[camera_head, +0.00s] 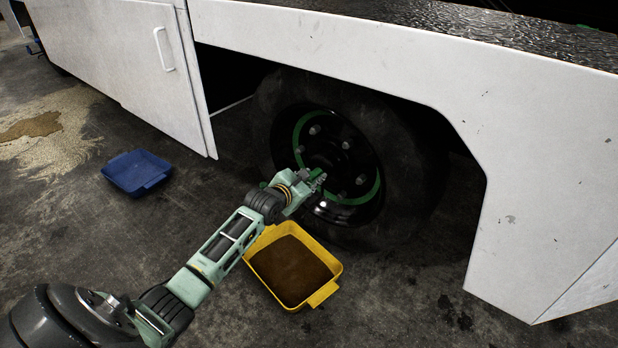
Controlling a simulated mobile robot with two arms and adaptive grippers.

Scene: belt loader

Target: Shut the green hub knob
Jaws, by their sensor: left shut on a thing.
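The wheel (405,180) sits in the dark arch of the white loader, with a green ring (374,190) on its rim and several bolts around the hub. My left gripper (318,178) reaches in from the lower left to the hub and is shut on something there. The gripper covers most of that spot, so the green hub knob cannot be made out clearly from the gripper's own green parts. My right gripper is not in view.
A yellow tray (331,291) with dark brown liquid stands on the floor below my left forearm. A blue tray (137,155) lies further left, near a wet stain (35,127). The white body panel (400,62) overhangs the wheel. Floor at the lower right is mostly clear.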

